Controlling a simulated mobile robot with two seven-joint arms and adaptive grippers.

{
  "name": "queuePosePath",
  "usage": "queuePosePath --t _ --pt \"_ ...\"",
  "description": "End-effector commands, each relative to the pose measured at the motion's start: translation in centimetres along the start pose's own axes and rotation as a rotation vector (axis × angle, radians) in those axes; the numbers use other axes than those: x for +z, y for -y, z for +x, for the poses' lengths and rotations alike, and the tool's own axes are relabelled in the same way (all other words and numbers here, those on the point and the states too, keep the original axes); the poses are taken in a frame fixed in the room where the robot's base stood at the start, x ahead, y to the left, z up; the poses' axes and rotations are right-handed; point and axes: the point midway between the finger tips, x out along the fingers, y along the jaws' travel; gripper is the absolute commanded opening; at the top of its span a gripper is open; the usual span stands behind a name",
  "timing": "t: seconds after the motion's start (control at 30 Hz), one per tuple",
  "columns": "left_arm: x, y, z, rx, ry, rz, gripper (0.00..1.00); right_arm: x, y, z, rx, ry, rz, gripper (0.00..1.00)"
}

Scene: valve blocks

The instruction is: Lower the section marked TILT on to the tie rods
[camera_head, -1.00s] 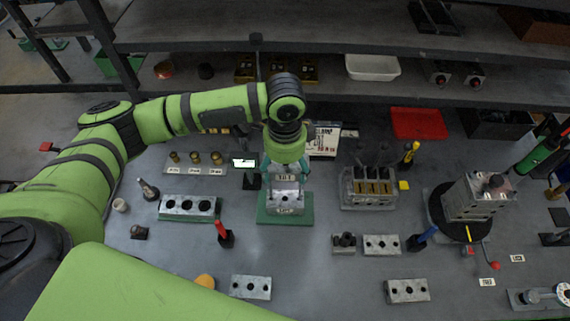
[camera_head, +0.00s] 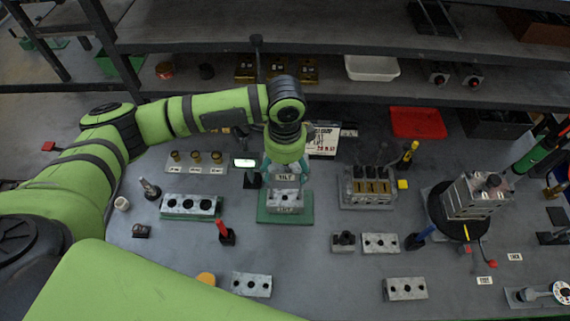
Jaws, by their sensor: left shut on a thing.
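The section marked TILT (camera_head: 285,177) is a grey block with a label on its front. My left gripper (camera_head: 286,165) is shut on it from above, over the green base plate (camera_head: 268,217). Just below it on the plate sits a grey block (camera_head: 285,197) with holes and a label on its lower front. The tie rods are hidden or too small to make out. I cannot tell whether the TILT section touches the block below. My right gripper is not in view.
A grey block with three holes (camera_head: 190,204) lies to the left, and a block with brass-coloured parts (camera_head: 368,187) to the right. A round dark turntable (camera_head: 450,228) carries a stacked block at the right. The front middle is fairly clear.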

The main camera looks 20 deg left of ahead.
Motion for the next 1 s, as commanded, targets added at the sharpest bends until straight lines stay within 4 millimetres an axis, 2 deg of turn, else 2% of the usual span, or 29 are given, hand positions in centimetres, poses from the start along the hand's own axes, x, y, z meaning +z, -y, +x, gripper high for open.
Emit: queuePosePath --t 0.37,1.0 --pt "-0.1 0.1 0.0 -0.002 -0.002 0.0 0.25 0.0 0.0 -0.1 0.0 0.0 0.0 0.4" --pt "-0.1 0.1 1.6 -0.002 -0.002 0.0 0.25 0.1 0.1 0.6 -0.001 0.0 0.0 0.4"
